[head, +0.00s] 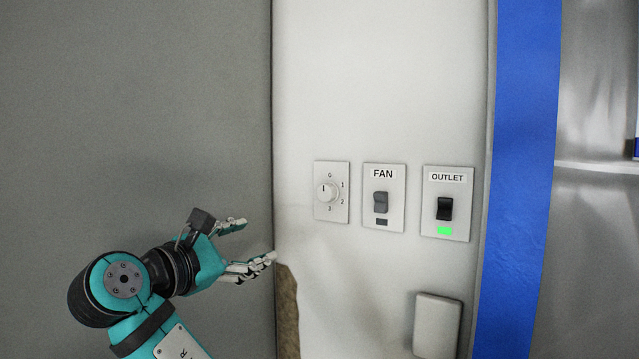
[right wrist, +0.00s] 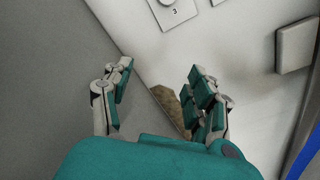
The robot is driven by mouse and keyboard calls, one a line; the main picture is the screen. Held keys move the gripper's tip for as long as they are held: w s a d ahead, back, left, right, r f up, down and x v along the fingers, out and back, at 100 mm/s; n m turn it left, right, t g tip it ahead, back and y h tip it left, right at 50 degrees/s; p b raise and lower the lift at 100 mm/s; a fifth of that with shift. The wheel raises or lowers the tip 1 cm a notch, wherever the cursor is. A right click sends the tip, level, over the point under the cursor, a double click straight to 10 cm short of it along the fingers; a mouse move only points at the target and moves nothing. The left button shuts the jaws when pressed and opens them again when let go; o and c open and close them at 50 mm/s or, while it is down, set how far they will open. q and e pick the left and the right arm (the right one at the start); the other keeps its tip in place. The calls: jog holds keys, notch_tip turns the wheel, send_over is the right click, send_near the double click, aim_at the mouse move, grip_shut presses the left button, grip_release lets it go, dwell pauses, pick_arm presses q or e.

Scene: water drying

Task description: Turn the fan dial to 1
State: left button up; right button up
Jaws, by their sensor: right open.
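The fan dial (head: 326,192) is a round white knob on a white wall plate, with the marks 0, 1, 2 and 3 around it. Its dark pointer line points up, near the 0. My right gripper (head: 259,241) is open and empty, to the lower left of the dial and apart from it. In the right wrist view the fingers of my right gripper (right wrist: 157,88) are spread, and the lower part of the dial plate (right wrist: 175,12) shows at the top edge; most of the knob is cut off there. My left gripper is not in view.
Right of the dial are a FAN switch (head: 381,202) with an unlit indicator and an OUTLET switch (head: 445,208) with a green light. A blank raised box (head: 437,325) sits lower right. A blue vertical strip (head: 527,180) borders the panel; a brown patch (head: 288,310) is at lower left.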

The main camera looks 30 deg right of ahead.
jog(key=m+g+h, duration=0.1)
send_near(324, 194)
jog(key=p+x, duration=0.7)
jog(key=p, duration=0.1)
jog(key=shift+w+d+r, duration=0.1)
jog(key=shift+d+r, duration=0.05)
jog(key=shift+d, duration=0.1)
jog(key=shift+w+d, duration=0.3)
jog(key=shift+d, duration=0.35)
jog(key=shift+c, duration=0.4)
